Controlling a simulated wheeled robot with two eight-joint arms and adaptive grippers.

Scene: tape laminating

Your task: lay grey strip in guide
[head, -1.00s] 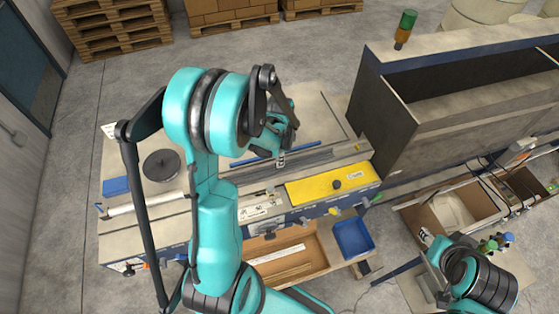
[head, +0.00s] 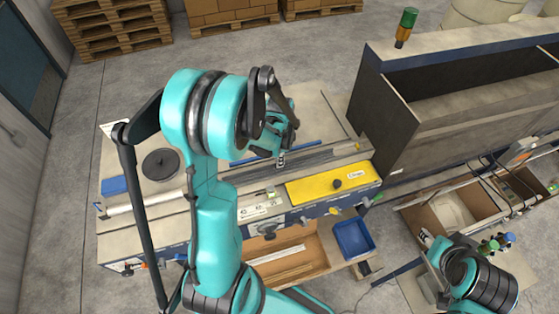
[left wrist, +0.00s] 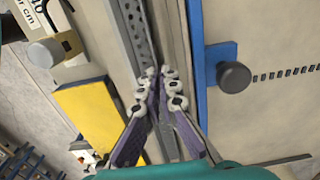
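My left gripper (head: 282,160) is over the long metal guide (head: 235,177) on the bench, pointing down. In the left wrist view, its two fingertips (left wrist: 163,76) are close together. A thin grey strip (left wrist: 165,146) shows between the fingers, and they look shut on it. In the head view, dark grey lengths (head: 325,155) run along the bench to the right of the gripper. Where strip ends and guide begins is hard to tell. My right gripper (head: 426,238) is small at the lower right; its fingers are too small to read.
A yellow plate (head: 318,187) with a black knob lies in front of the guide. A blue bar (head: 243,160) lies behind it. A black disc (head: 161,165) sits at the left of the bench. A dark cabinet (head: 383,105) stands to the right. A blue bin (head: 353,237) is below the front edge.

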